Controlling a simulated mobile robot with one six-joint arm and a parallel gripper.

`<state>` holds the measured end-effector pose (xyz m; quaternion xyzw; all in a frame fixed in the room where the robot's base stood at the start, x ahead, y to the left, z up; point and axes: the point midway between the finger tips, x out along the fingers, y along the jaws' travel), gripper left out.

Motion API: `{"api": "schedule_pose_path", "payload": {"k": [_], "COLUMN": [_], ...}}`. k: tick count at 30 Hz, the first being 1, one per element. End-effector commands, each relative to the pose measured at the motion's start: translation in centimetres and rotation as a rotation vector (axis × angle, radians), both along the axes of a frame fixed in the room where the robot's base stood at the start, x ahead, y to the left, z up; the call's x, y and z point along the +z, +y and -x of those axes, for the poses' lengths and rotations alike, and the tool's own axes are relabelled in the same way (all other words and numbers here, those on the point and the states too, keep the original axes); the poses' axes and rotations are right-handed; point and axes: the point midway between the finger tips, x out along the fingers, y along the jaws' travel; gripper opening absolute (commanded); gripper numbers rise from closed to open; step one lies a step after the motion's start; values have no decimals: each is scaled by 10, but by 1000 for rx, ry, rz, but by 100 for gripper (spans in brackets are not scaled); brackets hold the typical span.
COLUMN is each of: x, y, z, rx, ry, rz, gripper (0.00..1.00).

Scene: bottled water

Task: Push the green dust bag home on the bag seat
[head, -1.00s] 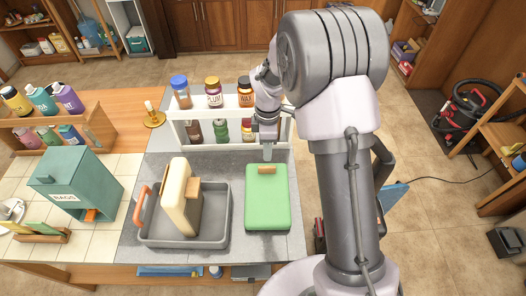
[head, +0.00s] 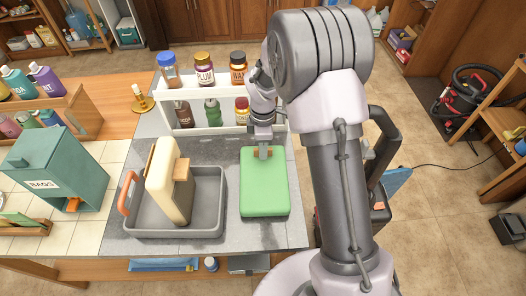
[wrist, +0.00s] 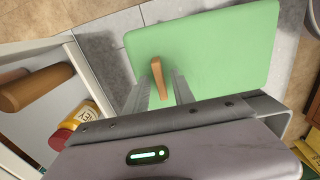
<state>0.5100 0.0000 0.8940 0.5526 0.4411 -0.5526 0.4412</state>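The green dust bag (head: 264,190) lies flat on the grey counter, right of the grey tray. A wooden tab (wrist: 158,78) sticks up near its far edge. My gripper (head: 263,154) reaches down at that tab. In the wrist view my gripper (wrist: 164,88) has its two fingers apart, one on each side of the tab, with gaps visible; I cannot tell if either touches it. The green bag (wrist: 215,50) fills the upper right there. I cannot make out a bag seat for certain.
A grey tray (head: 210,213) with an orange handle holds a cream block-shaped bag (head: 166,180) with a wooden tab. A white bottle rack (head: 185,131) stands close behind my gripper. A teal BAGS box (head: 62,170) is at left.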

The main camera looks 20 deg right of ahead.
Motion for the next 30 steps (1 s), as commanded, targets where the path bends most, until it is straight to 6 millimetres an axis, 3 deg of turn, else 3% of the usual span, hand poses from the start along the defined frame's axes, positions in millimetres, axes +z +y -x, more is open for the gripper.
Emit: {"api": "schedule_pose_path", "payload": {"k": [9,20,23,27,30], "x": [0,2,18,57,67], "y": [0,0,0,0,0], "z": [0,0,0,0,0], "rx": [0,0,0,-1,0], "ry": [0,0,0,0,0], "rz": [0,0,0,0,0], "gripper": [0,0,0,0,0]}}
